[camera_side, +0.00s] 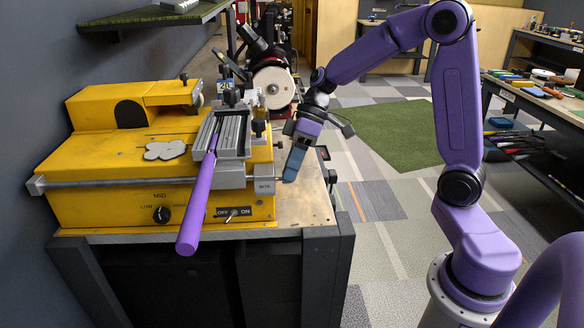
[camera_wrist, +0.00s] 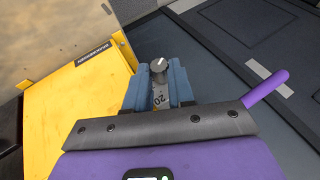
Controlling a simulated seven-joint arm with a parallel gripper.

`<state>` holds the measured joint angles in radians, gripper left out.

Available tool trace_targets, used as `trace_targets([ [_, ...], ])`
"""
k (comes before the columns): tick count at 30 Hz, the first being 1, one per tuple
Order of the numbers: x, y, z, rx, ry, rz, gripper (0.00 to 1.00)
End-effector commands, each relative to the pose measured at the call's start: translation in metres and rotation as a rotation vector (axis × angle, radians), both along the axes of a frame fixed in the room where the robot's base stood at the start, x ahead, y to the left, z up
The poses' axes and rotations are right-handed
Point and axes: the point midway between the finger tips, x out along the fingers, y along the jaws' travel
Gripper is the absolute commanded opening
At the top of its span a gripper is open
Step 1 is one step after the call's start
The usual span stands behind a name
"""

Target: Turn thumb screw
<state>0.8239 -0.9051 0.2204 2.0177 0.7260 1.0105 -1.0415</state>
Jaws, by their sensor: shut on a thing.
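The thumb screw (camera_wrist: 158,68), a small silver knob with a grey face, sits between the blue fingertips of my gripper (camera_wrist: 157,84) in the wrist view. The fingers are shut on it from both sides. In the side view my gripper (camera_side: 291,168) points down at the right end of the yellow machine (camera_side: 110,170), just beside the clamp. The knob is hidden there behind the fingers. A purple club grip (camera_side: 198,208) lies in the grey metal clamp (camera_side: 233,137) and sticks out toward the camera, tilted down.
The machine stands on a bench (camera_side: 318,205) against a dark wall, with a grinding wheel (camera_side: 272,88) behind. A purple rod (camera_wrist: 268,87) shows at the right of the wrist view. A shelf (camera_side: 160,14) hangs above. Open floor lies right of the bench.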

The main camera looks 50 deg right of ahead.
Motion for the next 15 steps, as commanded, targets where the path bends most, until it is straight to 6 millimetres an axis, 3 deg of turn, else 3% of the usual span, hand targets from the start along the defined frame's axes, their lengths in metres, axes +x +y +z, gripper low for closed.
trace_targets([
  [15,0.0071,-0.0071,-0.0086,0.349,0.351,-0.003,0.0],
])
